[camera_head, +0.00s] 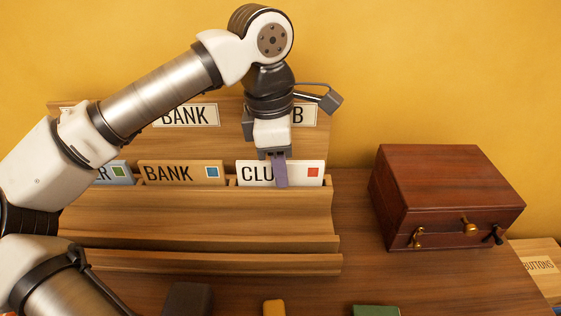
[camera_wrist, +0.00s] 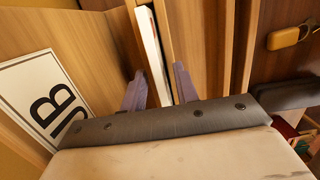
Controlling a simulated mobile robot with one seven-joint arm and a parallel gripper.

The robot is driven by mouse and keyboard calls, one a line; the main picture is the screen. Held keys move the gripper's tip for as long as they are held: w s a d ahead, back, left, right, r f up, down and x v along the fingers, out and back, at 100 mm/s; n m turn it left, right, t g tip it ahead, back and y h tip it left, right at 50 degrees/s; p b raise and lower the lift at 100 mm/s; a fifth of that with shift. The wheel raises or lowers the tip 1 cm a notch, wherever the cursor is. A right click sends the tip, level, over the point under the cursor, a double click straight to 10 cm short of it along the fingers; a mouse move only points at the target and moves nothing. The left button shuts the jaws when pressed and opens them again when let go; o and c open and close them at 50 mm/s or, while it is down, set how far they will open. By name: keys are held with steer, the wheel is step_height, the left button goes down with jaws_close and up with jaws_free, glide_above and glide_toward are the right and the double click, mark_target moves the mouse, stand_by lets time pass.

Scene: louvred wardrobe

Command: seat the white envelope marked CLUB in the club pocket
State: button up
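The white CLUB envelope (camera_head: 298,175), with a red square at its right, stands upright in the right-hand pocket of the wooden rack (camera_head: 200,207); its lower part is hidden behind the front wall. Behind it, the pocket's label (camera_head: 304,115) shows only a B past my arm. My gripper (camera_head: 280,183) points down over the envelope, one purple finger in front of its face. In the wrist view my gripper (camera_wrist: 160,78) is open, with one finger on each side of the envelope's white edge (camera_wrist: 151,45). Narrow gaps show between fingers and envelope.
A BANK envelope (camera_head: 182,173) and a bluish envelope (camera_head: 118,173) stand in pockets to the left. A dark red wooden box (camera_head: 445,195) stands right of the rack. Several small objects, including a green one (camera_head: 375,311), lie along the front. Table between rack and box is clear.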

step_height(320, 180, up, 12)
steer(key=a+p, duration=0.1)
steer(key=p, duration=0.2)
steer(key=shift+a, duration=0.25)
steer(key=shift+r, duration=0.1)
